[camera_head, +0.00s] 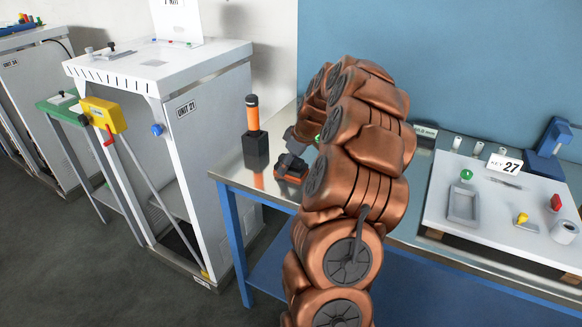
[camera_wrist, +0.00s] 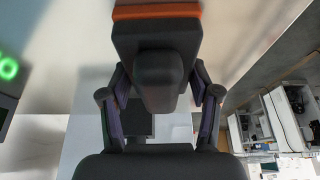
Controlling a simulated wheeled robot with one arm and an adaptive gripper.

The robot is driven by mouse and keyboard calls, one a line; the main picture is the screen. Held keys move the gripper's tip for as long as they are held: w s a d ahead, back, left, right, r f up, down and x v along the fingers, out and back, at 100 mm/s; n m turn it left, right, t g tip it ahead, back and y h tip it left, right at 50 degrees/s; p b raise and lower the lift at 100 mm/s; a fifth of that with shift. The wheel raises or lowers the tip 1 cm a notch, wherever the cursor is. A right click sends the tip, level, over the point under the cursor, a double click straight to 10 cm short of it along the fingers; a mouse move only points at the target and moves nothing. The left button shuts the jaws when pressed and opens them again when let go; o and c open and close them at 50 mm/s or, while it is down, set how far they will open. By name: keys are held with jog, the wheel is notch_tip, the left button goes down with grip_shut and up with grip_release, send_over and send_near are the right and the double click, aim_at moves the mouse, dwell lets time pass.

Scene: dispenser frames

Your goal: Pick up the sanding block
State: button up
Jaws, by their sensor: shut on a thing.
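The sanding block (camera_head: 291,169) is black and orange and sits at the left end of the metal bench, below my gripper (camera_head: 292,147). In the wrist view, the sanding block (camera_wrist: 155,45) shows a dark body, a rounded black grip and an orange band along its far edge. My gripper (camera_wrist: 160,105) has its two fingers closed on either side of that grip. I cannot tell whether the block touches the bench top or hangs just above it. My copper-coloured arm hides the bench behind it.
A grey cabinet (camera_head: 203,112) is further left. A white board (camera_head: 500,225) with small parts lies at right. A device with green digits (camera_wrist: 8,85) shows in the wrist view.

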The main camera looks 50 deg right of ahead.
jog(key=shift+c, duration=0.6)
jog(key=shift+r, duration=0.1)
notch_tip(320, 180, up, 10)
jog(key=shift+f+b, duration=0.1)
jog(key=shift+b, duration=1.05)
